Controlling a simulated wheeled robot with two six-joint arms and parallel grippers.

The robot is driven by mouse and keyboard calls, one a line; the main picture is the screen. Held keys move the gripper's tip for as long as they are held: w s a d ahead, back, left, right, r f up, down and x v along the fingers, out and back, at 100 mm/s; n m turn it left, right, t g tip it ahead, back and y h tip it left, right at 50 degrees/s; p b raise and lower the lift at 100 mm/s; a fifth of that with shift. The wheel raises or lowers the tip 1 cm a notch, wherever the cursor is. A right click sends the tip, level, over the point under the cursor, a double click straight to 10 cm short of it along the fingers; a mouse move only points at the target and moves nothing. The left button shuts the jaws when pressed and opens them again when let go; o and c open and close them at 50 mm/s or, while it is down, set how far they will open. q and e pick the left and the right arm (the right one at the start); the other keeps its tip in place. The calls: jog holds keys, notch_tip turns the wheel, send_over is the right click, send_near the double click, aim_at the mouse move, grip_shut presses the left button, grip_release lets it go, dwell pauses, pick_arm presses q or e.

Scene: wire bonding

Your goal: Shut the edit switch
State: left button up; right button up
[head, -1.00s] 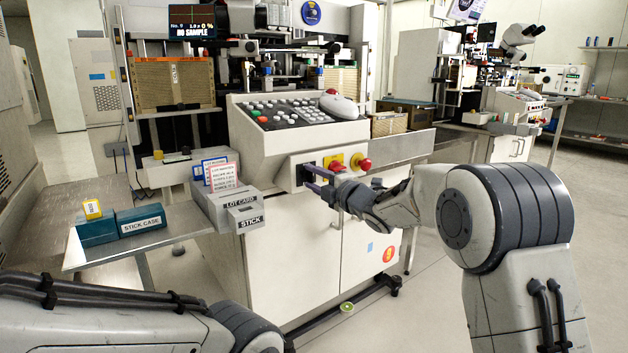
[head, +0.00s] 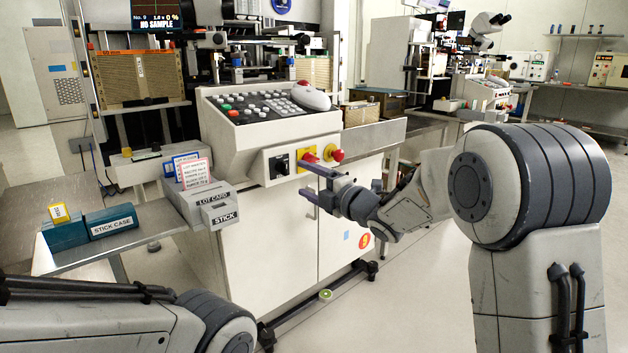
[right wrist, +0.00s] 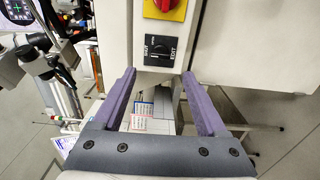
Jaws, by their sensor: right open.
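The edit switch (head: 279,167) is a black rotary knob on a black plate, on the pale front panel of the machine. In the right wrist view the switch (right wrist: 160,48) shows its knob and an EDIT label beside it; the other label is hard to read. My right gripper (head: 304,180) is open and empty, with purple fingers just right of the switch in the head view. In the right wrist view its fingers (right wrist: 158,74) point toward the panel on either side of the switch, apart from the knob. My left gripper is out of view.
A red knob on a yellow plate (head: 307,157) and a red button (head: 337,155) sit right of the switch. The keypad console (head: 260,105) juts out above. A lot card box (head: 205,203) and blue stick cases (head: 110,220) stand on the left shelf.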

jog(key=v, duration=0.2)
jog(key=shift+s+d, duration=0.15)
jog(key=shift+s, duration=0.15)
jog(key=s+f+m+g+h+p, duration=0.2)
jog(key=s+f+m+g+h, duration=0.25)
jog(key=s, duration=0.85)
jog(key=s+a+f+m+g+h+p, duration=0.1)
jog(key=s+f+m+g+h+p, duration=0.15)
jog(key=s+m+g, duration=0.75)
jog(key=s+f+m+h+p, duration=0.2)
jog(key=s+f+m+p, duration=0.15)
jog(key=s, duration=1.35)
notch_tip(320, 180, up, 38)
jog(key=s+p, duration=0.1)
jog(key=p, duration=3.5)
jog(key=shift+f+h+p, duration=0.2)
jog(key=shift+h+p, duration=0.1)
jog(key=shift+p, duration=0.05)
